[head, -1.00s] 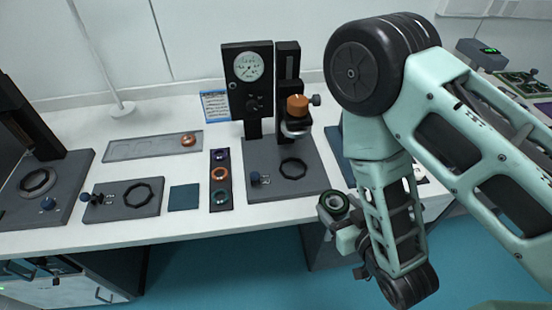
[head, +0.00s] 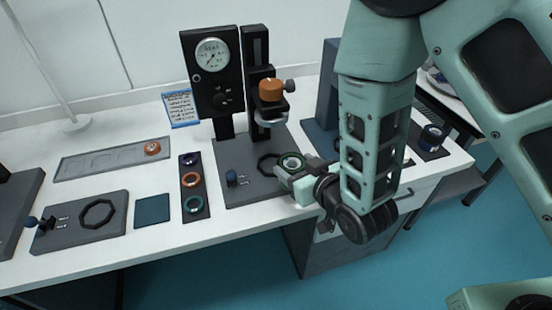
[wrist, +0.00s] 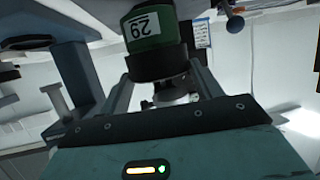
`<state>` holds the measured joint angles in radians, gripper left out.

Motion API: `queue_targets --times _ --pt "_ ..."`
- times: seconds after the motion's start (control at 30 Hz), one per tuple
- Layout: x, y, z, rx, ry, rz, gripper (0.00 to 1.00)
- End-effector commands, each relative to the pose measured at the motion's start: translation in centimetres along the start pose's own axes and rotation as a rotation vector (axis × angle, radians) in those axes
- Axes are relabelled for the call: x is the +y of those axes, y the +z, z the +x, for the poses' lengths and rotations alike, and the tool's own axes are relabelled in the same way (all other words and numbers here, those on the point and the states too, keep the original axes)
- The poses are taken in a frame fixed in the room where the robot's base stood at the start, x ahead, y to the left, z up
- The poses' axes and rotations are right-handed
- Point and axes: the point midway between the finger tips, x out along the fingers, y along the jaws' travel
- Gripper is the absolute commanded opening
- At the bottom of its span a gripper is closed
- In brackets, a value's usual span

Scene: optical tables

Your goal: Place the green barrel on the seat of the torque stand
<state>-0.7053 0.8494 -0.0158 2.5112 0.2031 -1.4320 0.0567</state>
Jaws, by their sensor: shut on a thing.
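The green barrel (wrist: 152,38), with a dark lower band and a white label reading 29, is between my gripper's fingers (wrist: 163,78) in the wrist view. In the head view the barrel's round, hollow top (head: 291,162) shows green, held by my gripper (head: 294,174). My gripper is shut on it. A stand with a round dial (head: 212,55) rises behind a grey base plate (head: 232,160). A dark octagonal seat ring (head: 266,165) lies on that plate, just left of the barrel and partly hidden. I cannot tell the barrel's height above the plate.
An orange-topped part (head: 271,90) sits on the column arm above the plate. A blue knob (head: 231,178) stands at the plate's front left. To the left are a strip of coloured rings (head: 194,186), another plate with an octagonal ring (head: 75,225), and a grey tray (head: 105,161).

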Motion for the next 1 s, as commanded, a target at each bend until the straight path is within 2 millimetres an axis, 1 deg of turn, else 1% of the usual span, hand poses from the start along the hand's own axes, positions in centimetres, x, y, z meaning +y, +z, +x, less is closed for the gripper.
queue_targets --times 0.03,0.4,0.87,0.9,1.0 --pt "0.0 0.3 0.4 0.007 0.0 0.0 0.25" --pt "-0.1 0.0 1.9 0.008 0.001 0.0 0.25" --pt "0.0 -0.5 2.1 0.005 -0.002 0.0 0.25" --pt "0.0 -1.1 2.6 0.002 -0.001 0.0 0.25" --pt "0.0 -1.6 3.7 0.003 -0.001 0.0 0.25"
